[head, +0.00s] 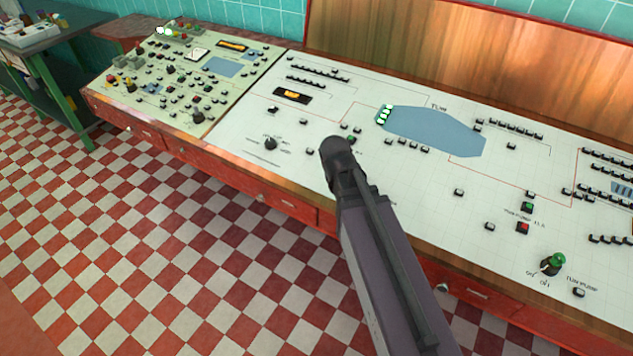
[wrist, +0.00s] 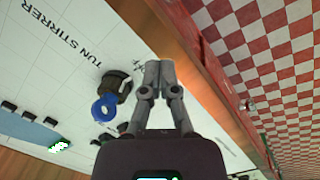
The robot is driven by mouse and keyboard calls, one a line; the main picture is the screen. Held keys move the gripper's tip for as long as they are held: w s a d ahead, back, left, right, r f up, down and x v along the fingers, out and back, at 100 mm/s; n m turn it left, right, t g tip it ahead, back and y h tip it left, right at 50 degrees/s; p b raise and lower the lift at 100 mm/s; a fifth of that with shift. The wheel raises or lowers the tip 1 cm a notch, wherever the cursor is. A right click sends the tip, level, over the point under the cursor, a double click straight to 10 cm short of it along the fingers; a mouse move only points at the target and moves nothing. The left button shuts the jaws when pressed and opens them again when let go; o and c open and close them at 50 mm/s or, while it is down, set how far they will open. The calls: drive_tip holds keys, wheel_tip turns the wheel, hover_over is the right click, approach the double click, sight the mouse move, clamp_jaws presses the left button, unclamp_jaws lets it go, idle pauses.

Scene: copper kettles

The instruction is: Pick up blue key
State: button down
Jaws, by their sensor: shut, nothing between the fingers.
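In the wrist view, a blue ring-shaped key (wrist: 105,107) sits at a black switch (wrist: 117,84) on the white panel, near the words "TUN STIRRER". My gripper (wrist: 160,68) is shut and empty, with its fingers together. In the picture, the key is left of the fingers and apart from them. The key does not show in the head view, where my arm covers part of the panel. My gripper's fingers cannot be made out there.
The white control panel (head: 405,173) has many small black buttons and a blue tank shape (head: 433,131). A green key (head: 557,259) stands in a switch at the right. A wooden front edge with red drawers (head: 286,204) borders the checkered floor (head: 190,250).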

drive_tip(key=s+d+m+y, duration=0.1)
drive_tip(key=s+d+m, duration=0.2)
drive_tip(key=s+d, duration=0.1)
drive_tip(key=shift+s+g+y, duration=0.4)
drive_tip(key=shift+f, duration=0.15)
drive_tip(key=c, duration=0.7)
unclamp_jaws()
drive_tip(key=shift+o, duration=0.5)
